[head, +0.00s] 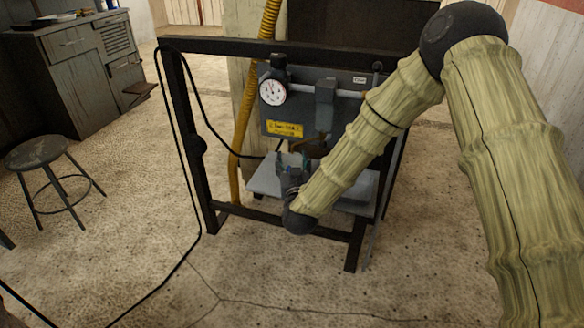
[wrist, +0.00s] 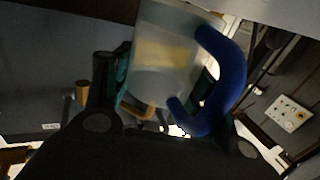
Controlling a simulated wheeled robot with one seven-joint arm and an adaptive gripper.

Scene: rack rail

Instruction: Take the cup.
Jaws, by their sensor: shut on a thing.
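The cup (wrist: 163,48) is pale and translucent with a thick blue handle, and a yellowish patch shows on or through its wall. It fills the upper middle of the wrist view, with the handle on the right. My gripper (wrist: 160,82) is shut on it, with the dark, green-padded left finger against its left side. The right finger is partly hidden behind the handle. In the head view my gripper (head: 292,168) is at the grey shelf (head: 262,186) of the rack. The cup is small and mostly hidden there, and I cannot tell whether it touches the shelf.
A black rack frame (head: 184,130) surrounds the shelf. A grey panel with a dial gauge (head: 272,92) and a horizontal rail (head: 350,94) stands behind and above my gripper. A yellow hose (head: 245,115) and black cables hang at left. A stool (head: 38,152) stands on open floor.

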